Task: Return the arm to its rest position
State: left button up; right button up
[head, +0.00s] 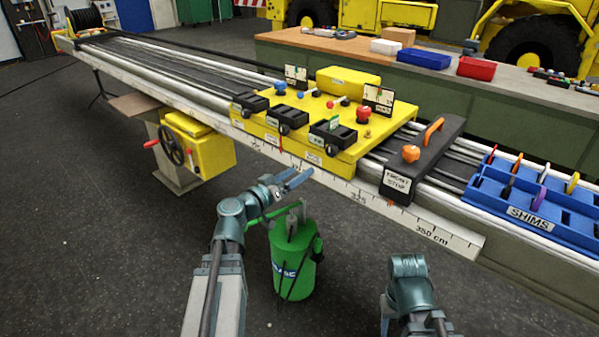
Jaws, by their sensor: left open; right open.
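My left arm comes in from the lower left. Its gripper (293,181) is open and empty, just in front of the ruler edge of the long rail bench (215,119), below the yellow carriage (303,152). Whether it touches the bench edge I cannot tell. My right arm shows at the bottom right with its wrist (408,275) over the floor. Its fingertips are not clearly visible. The yellow carriage sits on the rails and carries black clamps, knobs and small signs. A black front stop (417,165) with orange handles stands to its right.
A green grease can (293,262) stands on the floor close to my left forearm. A blue shims rack (530,205) is on the bench at right. A yellow box with a handwheel (205,150) hangs at left. Open floor (90,230) lies at lower left.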

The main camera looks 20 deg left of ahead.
dwell(0.3)
pick_arm(q)
jog(key=s+d+f+m+g+h, duration=0.1)
jog(key=s+d+f+m+g, duration=0.15)
jog(key=d+f+g, duration=0.35)
jog(key=s+d+f+m+g+h, duration=0.1)
jog(key=s+d+f, duration=0.2)
jog(key=d, duration=0.6)
jog(key=s+d+f+m+g, duration=0.25)
jog(key=d+f+g, duration=0.2)
jog(key=d, duration=0.25)
jog(key=s+f+n+g+y, duration=0.2)
jog(key=s+f+g+y, duration=0.55)
jog(key=s, duration=0.65)
notch_tip(320, 180, up, 15)
jog(key=t+y+p, duration=0.1)
jog(key=y+p, duration=0.1)
jog(key=p, duration=1.3)
jog(key=shift+t+p, duration=0.35)
jog(key=shift+t, duration=0.05)
jog(key=shift+f, duration=0.1)
